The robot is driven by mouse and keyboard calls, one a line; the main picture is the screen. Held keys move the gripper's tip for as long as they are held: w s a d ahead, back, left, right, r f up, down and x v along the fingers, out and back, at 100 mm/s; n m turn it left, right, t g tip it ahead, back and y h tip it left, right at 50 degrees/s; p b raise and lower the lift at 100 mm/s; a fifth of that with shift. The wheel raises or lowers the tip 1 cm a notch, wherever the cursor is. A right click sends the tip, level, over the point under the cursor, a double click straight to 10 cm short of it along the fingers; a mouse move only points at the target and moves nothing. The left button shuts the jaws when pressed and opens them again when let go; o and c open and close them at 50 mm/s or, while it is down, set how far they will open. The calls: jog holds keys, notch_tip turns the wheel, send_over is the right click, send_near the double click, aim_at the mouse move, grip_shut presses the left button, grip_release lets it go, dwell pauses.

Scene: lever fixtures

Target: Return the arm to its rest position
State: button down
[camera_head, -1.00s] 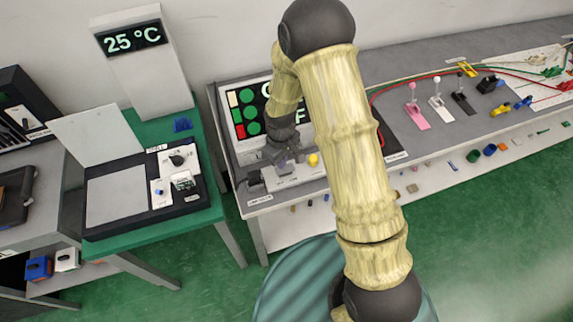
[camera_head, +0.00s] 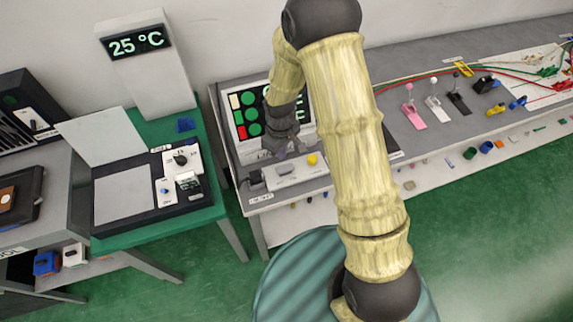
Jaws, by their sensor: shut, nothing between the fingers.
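My arm rises from the lower right and bends over at the top, with its end over the grey table (camera_head: 232,152). My gripper (camera_head: 290,152) is shut and empty. It is just above and behind a small light-grey lever fixture (camera_head: 287,172) with a yellow knob (camera_head: 313,160). I cannot tell whether the fingers touch the fixture. The arm hides part of the panel behind it and part of the tabletop.
A panel with green and red lights (camera_head: 250,115) stands behind my gripper. Pink (camera_head: 414,115), white (camera_head: 437,107) and black (camera_head: 459,101) levers stand to the right. A green table (camera_head: 196,212) with a lidded device (camera_head: 125,195) and a 25 °C display (camera_head: 138,42) is at left.

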dwell(0.4)
jog(key=s+d+r+m+t, duration=0.1)
jog(key=s+d+r+m, duration=0.3)
jog(key=r, duration=0.5)
jog(key=s+d+r+m+t, duration=0.1)
jog(key=s+d+r+m, duration=0.4)
jog(key=s+d+r, duration=0.3)
jog(key=shift+s+d+r+t, duration=0.3)
jog(key=shift+d+r, duration=0.25)
jog(key=shift+d, duration=0.3)
jog(key=shift+w, duration=0.1)
